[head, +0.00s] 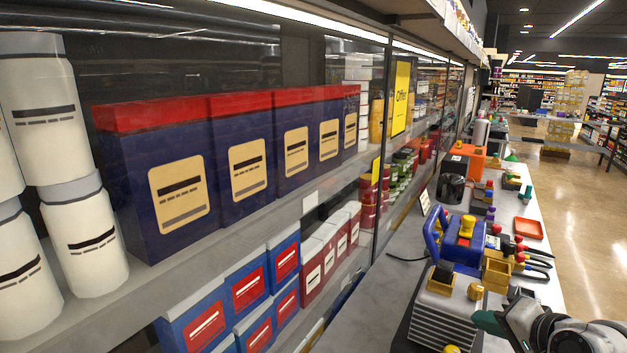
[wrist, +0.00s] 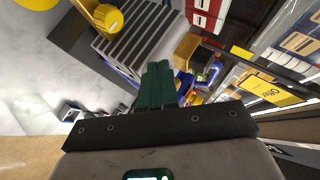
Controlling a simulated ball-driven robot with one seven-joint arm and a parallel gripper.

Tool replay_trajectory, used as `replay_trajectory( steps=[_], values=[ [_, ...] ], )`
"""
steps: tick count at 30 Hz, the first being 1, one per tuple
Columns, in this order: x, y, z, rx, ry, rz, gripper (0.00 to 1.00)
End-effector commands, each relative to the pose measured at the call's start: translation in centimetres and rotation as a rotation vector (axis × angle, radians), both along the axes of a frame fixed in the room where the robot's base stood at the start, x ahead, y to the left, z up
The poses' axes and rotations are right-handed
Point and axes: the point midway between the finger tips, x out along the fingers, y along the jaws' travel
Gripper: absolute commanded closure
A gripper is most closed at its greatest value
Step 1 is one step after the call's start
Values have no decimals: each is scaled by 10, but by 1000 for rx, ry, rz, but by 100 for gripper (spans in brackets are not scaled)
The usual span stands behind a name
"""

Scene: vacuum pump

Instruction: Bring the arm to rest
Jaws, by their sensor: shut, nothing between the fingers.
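My gripper (head: 486,321) is at the lower right of the head view, its green fingers beside the grey finned part of the vacuum pump (head: 436,315). In the wrist view my gripper (wrist: 155,72) shows two green fingers pressed together, with nothing between them. The pump has a blue body and handle, a yellow knob (head: 467,225) on top and brass-coloured fittings. Its finned body (wrist: 143,32) also shows in the wrist view beyond the fingertips, with a yellow cap (wrist: 108,18). I cannot tell whether the fingers touch the pump. My arm comes in from the lower right.
The pump stands on a long grey counter (head: 385,300). Beyond it are a black round object (head: 451,189), a red tray (head: 528,228) and several small coloured items. A glass-fronted shelf with boxes (head: 185,170) runs along the left. Open floor (head: 585,210) lies at the right.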

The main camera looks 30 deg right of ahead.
Motion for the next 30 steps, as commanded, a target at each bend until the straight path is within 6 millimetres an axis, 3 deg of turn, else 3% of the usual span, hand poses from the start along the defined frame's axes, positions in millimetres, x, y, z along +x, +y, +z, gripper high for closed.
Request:
replay_trajectory(
  steps=[8,12,19,24,30],
  values=[
    [-2,93,-92,-317,294,392,100],
    [-22,149,-140,-509,432,668,100],
    [-69,221,-195,-749,559,1067,100],
    [-118,209,-242,-647,723,1097,100],
    [-162,204,-272,-558,855,1125,100]
  ],
)
